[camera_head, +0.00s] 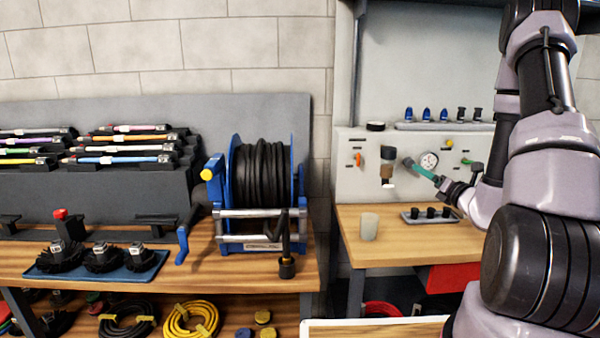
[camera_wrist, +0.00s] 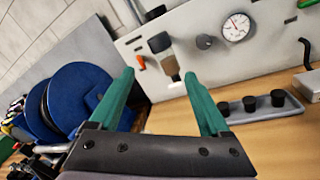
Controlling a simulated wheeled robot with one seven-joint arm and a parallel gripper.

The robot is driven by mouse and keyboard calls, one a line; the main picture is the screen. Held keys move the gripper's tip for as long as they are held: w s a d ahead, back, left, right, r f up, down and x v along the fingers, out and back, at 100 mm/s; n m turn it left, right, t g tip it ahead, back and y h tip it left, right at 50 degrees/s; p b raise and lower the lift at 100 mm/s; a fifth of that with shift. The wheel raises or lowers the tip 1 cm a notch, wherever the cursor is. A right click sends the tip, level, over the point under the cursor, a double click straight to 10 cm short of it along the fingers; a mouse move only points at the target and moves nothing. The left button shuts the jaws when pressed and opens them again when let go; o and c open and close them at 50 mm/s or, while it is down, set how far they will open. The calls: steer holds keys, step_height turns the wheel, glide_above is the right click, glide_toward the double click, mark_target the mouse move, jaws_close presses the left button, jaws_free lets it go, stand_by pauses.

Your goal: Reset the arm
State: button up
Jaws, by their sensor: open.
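My arm reaches in from the right in the head view. My gripper (camera_head: 422,172) is in front of the pale panel on the right bench, near the round gauge (camera_head: 429,160). In the wrist view my gripper (camera_wrist: 165,90) shows two green fingers spread apart with nothing between them. A brown and black fitting (camera_wrist: 168,62) on the panel lies beyond the gap between the fingers; it also shows in the head view (camera_head: 387,170), left of my gripper. The fingertips appear apart from it.
A grey tray with black caps (camera_head: 405,215) and a pale cup (camera_head: 369,226) stand on the right bench (camera_head: 400,253). A blue hose reel (camera_head: 229,190) stands on the left bench, beside a tray of black brushes (camera_head: 100,272). A rack holds coloured rods (camera_head: 130,138).

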steer(key=s+a+r+n+g+y, duration=0.5)
steer(key=s+a+r+n+g, duration=0.25)
steer(key=a+n, duration=0.3)
steer(key=s+a+r+n+g+y, duration=0.55)
steer(key=a+r+n, duration=0.25)
steer(key=a+n, duration=0.25)
steer(key=s+n+g+h, duration=0.3)
steer(key=s+n+h, duration=0.4)
steer(key=s+n, duration=0.3)
steer(key=s+d+r+n+t+h, duration=0.3)
steer(key=d+r+n+t+h, duration=0.1)
steer(key=d+r, duration=0.3)
steer(key=shift+s+d+n+t+h, duration=0.3)
steer(key=shift+d+t+h, duration=0.15)
steer(key=shift+t+h, duration=0.3)
